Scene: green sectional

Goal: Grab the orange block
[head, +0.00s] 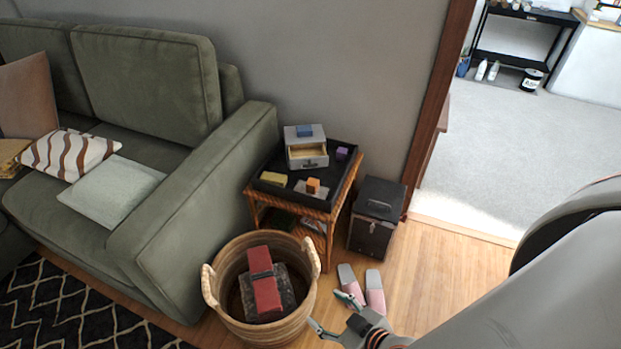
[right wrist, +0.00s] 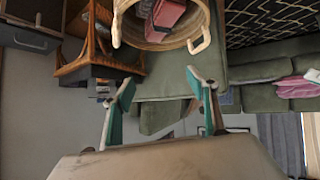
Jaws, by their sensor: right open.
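The orange block (head: 313,186) is a small cube on a dark tray (head: 325,204) on top of a wicker side table (head: 330,222). It rests on or against a flat light-grey piece. My right gripper (head: 331,311) is open and empty, low in the picture in front of the table, between the basket and the slippers. In the right wrist view my right gripper's (right wrist: 160,80) two teal-padded fingers stand apart with nothing between them. That view looks upside down, and I cannot make out the orange block there. My left gripper is not in view.
A drawer box (head: 306,150) with its drawer out, a yellow block (head: 273,179) and a purple block (head: 342,153) share the tray. A wicker basket (head: 228,313), a dark case (head: 376,217) and pink slippers (head: 375,292) stand nearby. A green sofa (head: 190,225) is left.

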